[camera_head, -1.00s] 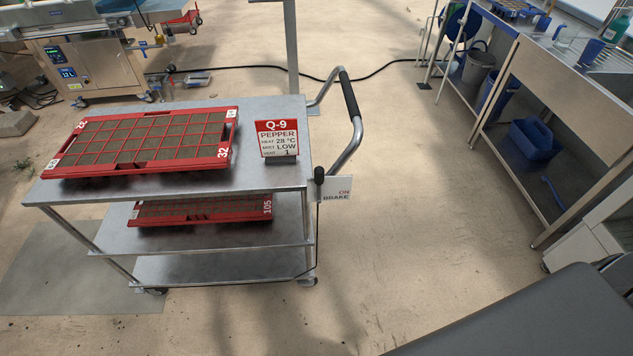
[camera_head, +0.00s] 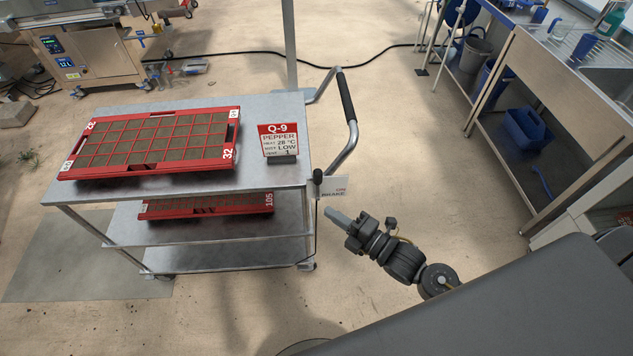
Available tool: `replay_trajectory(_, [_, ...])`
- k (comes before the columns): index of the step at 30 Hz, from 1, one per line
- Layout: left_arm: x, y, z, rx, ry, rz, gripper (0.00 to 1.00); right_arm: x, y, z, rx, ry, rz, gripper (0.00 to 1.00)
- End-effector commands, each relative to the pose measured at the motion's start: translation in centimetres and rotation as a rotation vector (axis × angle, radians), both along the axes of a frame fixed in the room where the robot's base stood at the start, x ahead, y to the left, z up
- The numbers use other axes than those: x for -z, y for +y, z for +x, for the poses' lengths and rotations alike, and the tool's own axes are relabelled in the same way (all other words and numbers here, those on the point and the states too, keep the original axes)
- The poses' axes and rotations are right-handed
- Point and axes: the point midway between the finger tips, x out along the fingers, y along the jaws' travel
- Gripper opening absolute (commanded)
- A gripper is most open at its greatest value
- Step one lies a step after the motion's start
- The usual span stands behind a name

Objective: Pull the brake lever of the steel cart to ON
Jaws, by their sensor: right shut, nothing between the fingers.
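The steel cart (camera_head: 85,194) stands left of centre, with a bent push handle (camera_head: 347,97) at its right end. The brake lever (camera_head: 318,183), with a dark knob, stands about upright at the cart's near right corner. Beside it is a white plate (camera_head: 334,188) lettered ON and BRAKE. My right gripper (camera_head: 333,215) is shut and empty. Its fingers point left toward the cart's right side, just below the plate in the picture. I cannot tell whether it touches anything. My left gripper is not in view.
A red seed tray (camera_head: 150,167) and a Q-9 PEPPER sign (camera_head: 279,141) are on the cart's top, with another red tray (camera_head: 205,206) below. A steel bench (camera_head: 560,110) stands at right. Open floor lies between bench and cart. A grey surface (camera_head: 520,300) fills the lower right.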

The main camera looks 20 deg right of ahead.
Motion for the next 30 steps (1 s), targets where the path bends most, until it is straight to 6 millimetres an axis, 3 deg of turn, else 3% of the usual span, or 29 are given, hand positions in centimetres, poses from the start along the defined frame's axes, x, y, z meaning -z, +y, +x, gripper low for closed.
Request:
replay_trajectory(14, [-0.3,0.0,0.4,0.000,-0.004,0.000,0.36,-0.6,0.4,0.6,-0.002,-0.015,-0.005,0.00])
replay_trajectory(30, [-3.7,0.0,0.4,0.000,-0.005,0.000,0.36,-0.8,5.1,8.8,-0.001,-0.010,-0.007,0.00])
